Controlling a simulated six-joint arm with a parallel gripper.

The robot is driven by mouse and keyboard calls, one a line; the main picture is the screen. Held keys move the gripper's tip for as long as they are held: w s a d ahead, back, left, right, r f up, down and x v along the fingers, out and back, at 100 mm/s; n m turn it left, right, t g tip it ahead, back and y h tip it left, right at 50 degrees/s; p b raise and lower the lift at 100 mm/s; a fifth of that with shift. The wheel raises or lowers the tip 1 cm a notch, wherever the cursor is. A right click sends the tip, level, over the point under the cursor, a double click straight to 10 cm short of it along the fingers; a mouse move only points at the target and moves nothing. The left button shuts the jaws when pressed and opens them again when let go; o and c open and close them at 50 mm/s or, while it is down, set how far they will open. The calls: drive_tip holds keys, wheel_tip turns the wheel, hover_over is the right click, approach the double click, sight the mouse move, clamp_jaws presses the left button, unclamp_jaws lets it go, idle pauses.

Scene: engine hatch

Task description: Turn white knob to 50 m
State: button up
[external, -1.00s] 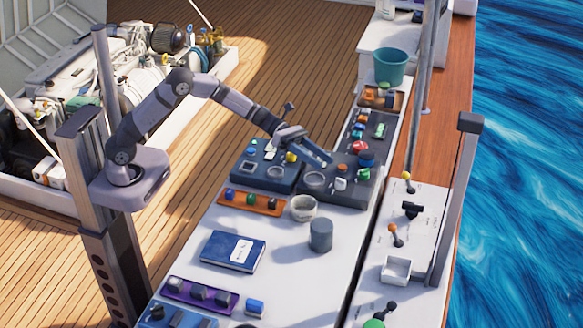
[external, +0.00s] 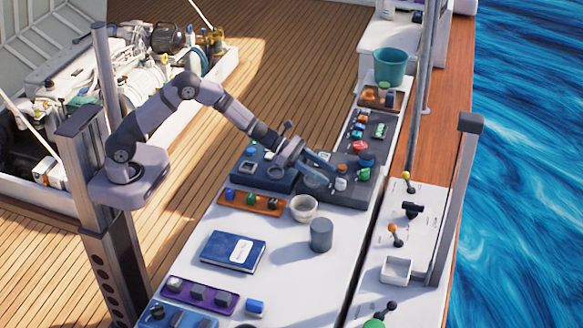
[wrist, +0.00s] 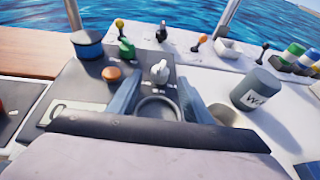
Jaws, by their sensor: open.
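The white knob (wrist: 159,72) stands on the dark control panel (wrist: 90,88), just beyond my fingertips in the wrist view. In the external view the white knob (external: 341,183) is close to my fingertips, on the dark panel at the table's far right part. My gripper (wrist: 156,92) is open, with one finger on each side of the line to the knob and nothing between them. My gripper also shows in the external view (external: 328,170). The 50 m marking cannot be read.
A round recessed dial (wrist: 158,109) lies below my fingers.

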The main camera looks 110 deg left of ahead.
sight(335, 186)
drive_tip(key=shift+p+x, duration=0.8)
drive_tip(key=shift+x, duration=1.65)
drive_tip(key=c, duration=1.1)
